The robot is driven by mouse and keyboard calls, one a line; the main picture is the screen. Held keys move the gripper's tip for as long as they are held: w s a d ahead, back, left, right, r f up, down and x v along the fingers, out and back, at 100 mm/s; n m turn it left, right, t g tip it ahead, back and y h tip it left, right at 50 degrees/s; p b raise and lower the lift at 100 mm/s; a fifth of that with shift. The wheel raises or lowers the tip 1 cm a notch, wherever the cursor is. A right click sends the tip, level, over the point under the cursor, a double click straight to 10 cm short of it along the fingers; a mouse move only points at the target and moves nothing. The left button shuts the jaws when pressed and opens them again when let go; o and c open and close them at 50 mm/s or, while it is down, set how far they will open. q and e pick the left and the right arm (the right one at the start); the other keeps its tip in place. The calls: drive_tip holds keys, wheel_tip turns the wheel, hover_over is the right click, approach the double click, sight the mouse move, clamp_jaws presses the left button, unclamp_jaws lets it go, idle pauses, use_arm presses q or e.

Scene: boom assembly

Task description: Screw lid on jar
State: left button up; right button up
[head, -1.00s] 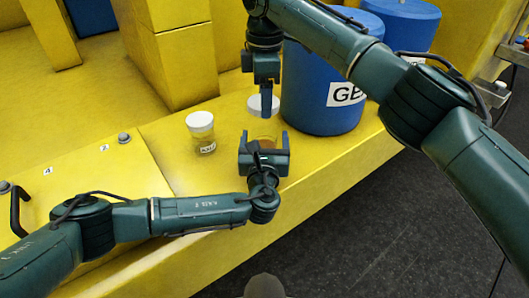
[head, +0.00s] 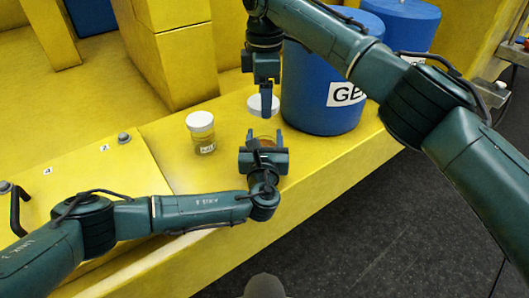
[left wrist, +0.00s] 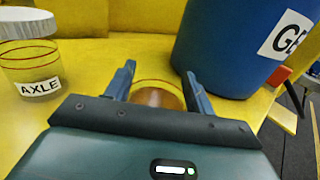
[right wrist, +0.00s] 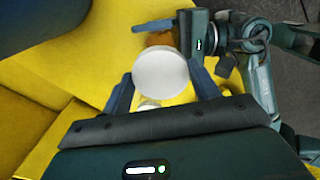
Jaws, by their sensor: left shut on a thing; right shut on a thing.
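A clear jar with amber contents (head: 266,142) stands upright and open on the yellow bench. My left gripper (left wrist: 159,74) is shut around it, a finger on each side; the jar (left wrist: 157,96) is partly hidden by the gripper body in the left wrist view. My right gripper (head: 264,98) points down and is shut on a round white lid (right wrist: 160,74). In the head view the lid (head: 258,105) is held above and just behind the jar, apart from it. In the right wrist view the jar's amber contents (right wrist: 160,38) show beyond the lid.
A second jar labelled AXLE (left wrist: 32,72), with a white lid on, stands on the bench to the left (head: 203,145). A large blue drum (head: 318,85) stands close at the right. The bench's front edge is near my left gripper.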

use_arm(q)
drive_tip(key=c, duration=0.4)
drive_tip(key=shift+o, duration=0.2)
use_arm(e)
hover_over(266, 128)
drive_tip(key=s, duration=0.3)
drive_tip(key=shift+w+f, duration=0.15)
drive_tip(key=shift+f, duration=2.4)
drive_tip(key=shift+f, duration=0.9)
drive_tip(key=shift+f, duration=0.5)
use_arm(q)
drive_tip(key=shift+s+d, duration=0.1)
use_arm(e)
drive_tip(key=shift+f, duration=0.4)
use_arm(q)
drive_tip(key=shift+r, duration=0.1)
use_arm(e)
drive_tip(key=shift+r, duration=0.45)
drive_tip(key=shift+r, duration=0.35)
